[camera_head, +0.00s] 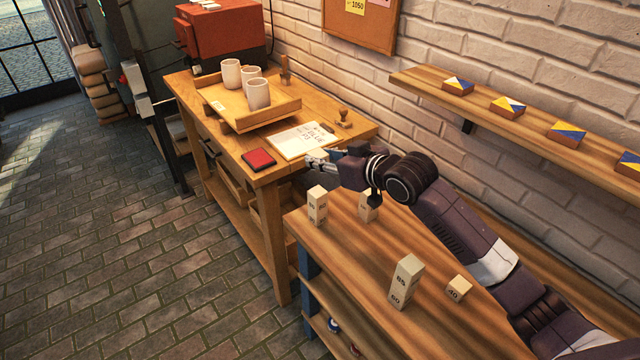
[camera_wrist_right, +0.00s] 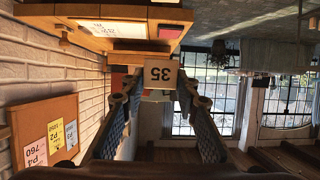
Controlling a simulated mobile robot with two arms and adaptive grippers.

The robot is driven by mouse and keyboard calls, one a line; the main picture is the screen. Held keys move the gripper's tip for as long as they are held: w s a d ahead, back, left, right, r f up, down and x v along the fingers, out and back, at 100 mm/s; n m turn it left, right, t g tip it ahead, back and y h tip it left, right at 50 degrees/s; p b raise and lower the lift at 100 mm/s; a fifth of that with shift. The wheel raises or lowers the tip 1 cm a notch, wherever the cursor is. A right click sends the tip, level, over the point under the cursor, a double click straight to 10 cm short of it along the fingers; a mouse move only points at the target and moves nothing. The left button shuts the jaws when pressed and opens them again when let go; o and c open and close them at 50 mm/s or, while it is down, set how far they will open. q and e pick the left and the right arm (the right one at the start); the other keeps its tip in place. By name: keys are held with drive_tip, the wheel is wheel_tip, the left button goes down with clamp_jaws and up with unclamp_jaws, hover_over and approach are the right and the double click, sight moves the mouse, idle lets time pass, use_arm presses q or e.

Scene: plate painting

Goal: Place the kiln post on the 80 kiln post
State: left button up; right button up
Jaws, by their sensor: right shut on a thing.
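My right gripper (camera_head: 318,160) is shut on a pale kiln post marked 35 (camera_wrist_right: 160,74), which shows upside down between the fingertips in the right wrist view. In the head view this gripper is over the gap between the two tables, and the held post is hard to make out. A pale upright post or stack (camera_head: 317,206) stands at the near table's far left corner; its marks are too small to read surely. Another pale post (camera_head: 368,208) stands right of it, partly behind my arm. No label clearly reads 80. My left gripper is not in view.
On the near table (camera_head: 340,260), a tall pale stack (camera_head: 406,284) seems marked 85 above 60, beside a low block marked 40 (camera_head: 458,288). The far table holds a cup tray (camera_head: 285,111), a paper (camera_head: 300,141) and a red pad (camera_head: 258,160). A wall shelf (camera_head: 500,88) runs at right.

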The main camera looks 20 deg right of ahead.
sight(322, 195)
wheel_tip(322, 195, down, 4)
drive_tip(key=shift+r, duration=0.1)
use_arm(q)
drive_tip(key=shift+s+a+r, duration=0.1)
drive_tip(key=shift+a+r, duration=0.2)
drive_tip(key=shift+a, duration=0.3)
use_arm(e)
drive_tip(key=shift+f, duration=2.25)
drive_tip(key=shift+a+f, duration=0.1)
drive_tip(key=shift+f, duration=0.05)
drive_tip(key=o, duration=1.2)
